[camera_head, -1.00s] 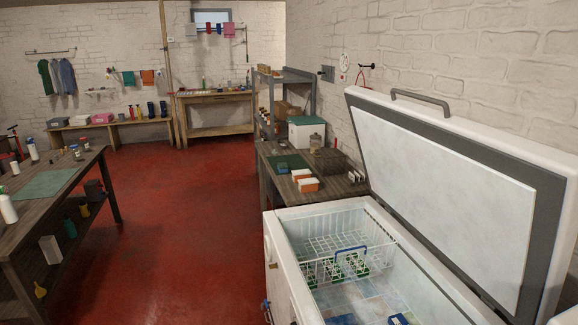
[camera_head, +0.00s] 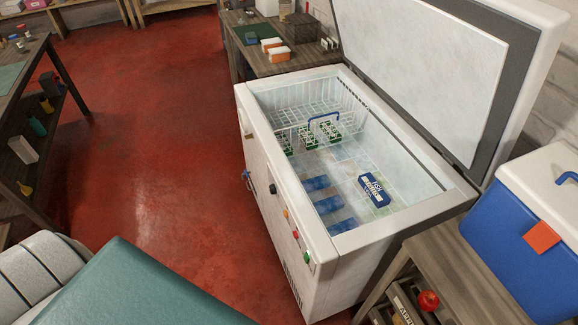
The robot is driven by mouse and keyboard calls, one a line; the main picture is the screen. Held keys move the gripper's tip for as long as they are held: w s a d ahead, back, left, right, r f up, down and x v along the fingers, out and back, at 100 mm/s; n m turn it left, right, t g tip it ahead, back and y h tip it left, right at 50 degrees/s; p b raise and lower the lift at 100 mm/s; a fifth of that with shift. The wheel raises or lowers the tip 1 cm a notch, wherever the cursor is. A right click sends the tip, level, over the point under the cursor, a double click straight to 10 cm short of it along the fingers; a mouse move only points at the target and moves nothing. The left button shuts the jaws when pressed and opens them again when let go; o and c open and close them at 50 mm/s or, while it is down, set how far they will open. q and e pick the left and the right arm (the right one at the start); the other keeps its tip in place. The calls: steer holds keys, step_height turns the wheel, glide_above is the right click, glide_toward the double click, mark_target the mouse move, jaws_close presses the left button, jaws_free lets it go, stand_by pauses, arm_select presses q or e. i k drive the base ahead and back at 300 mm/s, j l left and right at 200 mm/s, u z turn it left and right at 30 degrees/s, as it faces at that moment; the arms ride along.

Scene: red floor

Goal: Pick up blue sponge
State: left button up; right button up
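I cannot make out a blue sponge for certain in the head view. A small blue box with white lettering (camera_head: 373,190) lies inside the open chest freezer (camera_head: 262,160), near its right end. Flat blue packs (camera_head: 328,205) lie in a row on the freezer floor to its left. Neither of my grippers is in view.
The freezer lid (camera_head: 430,70) stands open. A wire basket (camera_head: 310,113) hangs inside. A blue-and-white cooler (camera_head: 525,240) stands on a wooden table at right. A teal surface (camera_head: 150,290) fills the lower left. Red floor (camera_head: 160,150) is clear left of the freezer.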

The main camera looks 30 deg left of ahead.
mark_target(251, 37)
steer(key=u, duration=0.35)
steer(key=i+j+u, duration=0.35)
steer(key=j, duration=0.4)
steer(key=i+j+u, duration=0.35)
steer(key=j, duration=0.35)
steer(key=i+j+u, duration=0.4)
steer(key=i+j, duration=0.15)
steer(key=i, duration=0.35)
steer(key=i+j, duration=0.15)
steer(key=i, duration=0.4)
steer(key=i+j+u, duration=0.1)
steer(key=i, duration=0.4)
steer(key=i+j, duration=0.2)
steer(key=i, duration=0.35)
steer(key=i+z, duration=0.4)
steer(key=i+j+z, duration=0.1)
steer(key=z, duration=0.35)
steer(key=i+j+z, duration=0.2)
steer(key=i+z, duration=0.2)
steer(key=i+j+z, duration=0.15)
steer(key=z, duration=0.3)
steer(key=i+j+z, duration=0.15)
steer(key=j+z, duration=0.25)
